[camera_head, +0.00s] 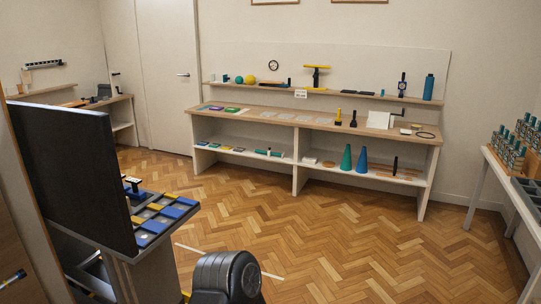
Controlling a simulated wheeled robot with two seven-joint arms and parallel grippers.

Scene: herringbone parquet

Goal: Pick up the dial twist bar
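I cannot tell for sure which item is the dial twist bar. A yellow-topped T-shaped item with a black stem (316,77) stands on the upper wall shelf. All are too small for a dial to be read. Neither of my grippers shows. A black rounded part of my own body is at the bottom centre.
A black panel (75,175) and a stand with blue and yellow blocks (152,228) are at left. A white-legged table (476,190) is at right. The middle parquet is clear.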

